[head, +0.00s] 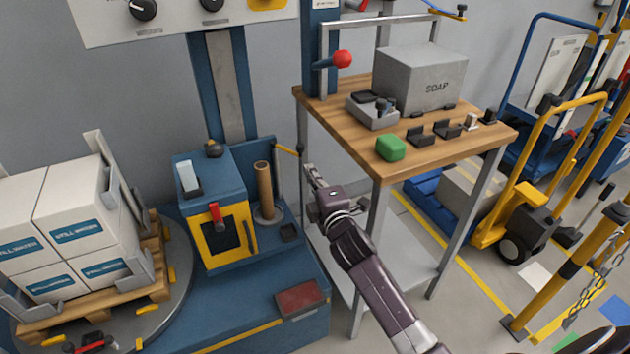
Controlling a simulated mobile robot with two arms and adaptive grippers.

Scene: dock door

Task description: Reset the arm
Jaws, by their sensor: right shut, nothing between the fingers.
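My right arm comes in from the bottom of the head view and reaches up and to the left. Its gripper (312,178) is shut and holds nothing. It appears in front of the gap between the blue wrapping machine (208,172) and the wooden-topped bench (345,130). No contact with either can be made out. My left gripper is not in view.
On the bench are a grey SOAP box (420,80), a green block (391,147) and small dark holders. A pallet of white cartons (75,225) stands at left. A yellow pallet jack (520,210) and yellow post (565,270) stand at right.

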